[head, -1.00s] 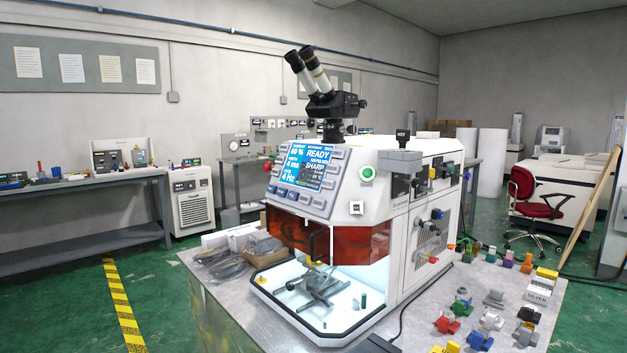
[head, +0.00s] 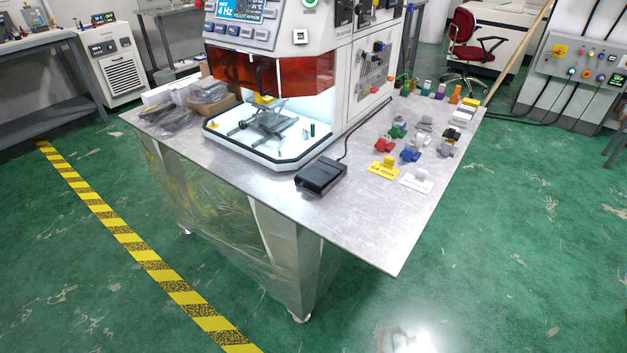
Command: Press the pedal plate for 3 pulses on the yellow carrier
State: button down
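A black pedal (head: 321,176) with a flat plate on top lies on the metal table, in front of the machine's right front corner. A cable runs from it back along the machine's side. A yellow carrier (head: 388,163) stands among the coloured pieces right of the pedal, by a yellow label reading "0.4 mm" (head: 382,171). Another yellow piece (head: 264,99) shows inside the lit chamber, partly hidden behind the orange shield; I cannot tell whether it is a carrier. My gripper is not in view.
The white machine (head: 290,60) with its screen stands on the metal table (head: 385,225). Several coloured pieces crowd the table's right side. Bags and boxes (head: 190,95) lie left of the machine. The green floor in front is clear, with a yellow striped line (head: 130,240).

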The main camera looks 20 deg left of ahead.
aim_at(319, 174)
jog(key=k, duration=1.05)
jog(key=z, duration=0.2)
jog(key=i, duration=1.1)
jog(key=u, duration=0.55)
jog(key=i, duration=0.85)
jog(key=u, duration=0.65)
